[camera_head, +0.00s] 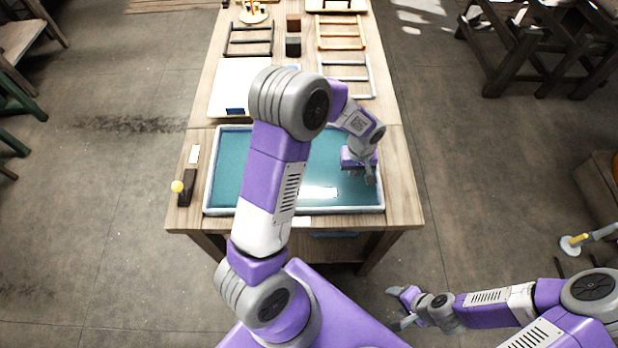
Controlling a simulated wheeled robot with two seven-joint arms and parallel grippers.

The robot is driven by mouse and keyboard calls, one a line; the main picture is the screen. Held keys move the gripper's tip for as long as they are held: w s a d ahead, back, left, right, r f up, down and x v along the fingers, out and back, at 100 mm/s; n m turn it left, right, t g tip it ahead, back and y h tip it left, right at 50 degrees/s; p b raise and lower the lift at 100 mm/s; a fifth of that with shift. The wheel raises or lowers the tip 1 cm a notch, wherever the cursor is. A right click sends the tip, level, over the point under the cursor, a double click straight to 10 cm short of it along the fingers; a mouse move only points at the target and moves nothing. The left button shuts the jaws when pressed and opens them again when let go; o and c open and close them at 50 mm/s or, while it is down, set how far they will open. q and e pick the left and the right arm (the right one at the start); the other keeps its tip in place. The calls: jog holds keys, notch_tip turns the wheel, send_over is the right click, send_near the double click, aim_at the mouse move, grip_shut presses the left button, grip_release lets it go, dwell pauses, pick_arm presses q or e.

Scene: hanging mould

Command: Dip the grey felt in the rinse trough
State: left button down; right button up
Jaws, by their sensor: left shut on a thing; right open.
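The rinse trough (214,178) is a wide, shallow tray with a pale rim and teal water, at the near end of the wooden table. My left gripper (361,174) points down over the right part of the trough, inside its rim. It is shut on what looks like the grey felt, a small dark grey bit at the jaws, mostly hidden by the gripper. I cannot tell whether the felt touches the water. My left arm crosses in front of the middle of the trough. My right gripper (402,308) is open and empty, low in front of the table's right corner.
Behind the trough lie a white board (232,85), a black frame (249,53), an orange frame (341,47) and a grey frame (347,94). A dark holder (187,188) with a yellow ball stands left of the trough.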

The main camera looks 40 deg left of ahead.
pick_arm(q)
jog(key=shift+w+d, duration=0.1)
jog(key=shift+w+d, duration=0.9)
jog(key=shift+d, duration=0.15)
jog(key=shift+s+a, duration=0.1)
jog(key=shift+s+a, duration=0.9)
jog(key=shift+a, duration=0.15)
jog(key=shift+r, duration=0.1)
notch_tip(320, 180, up, 11)
jog(key=p, duration=0.8)
dwell(0.3)
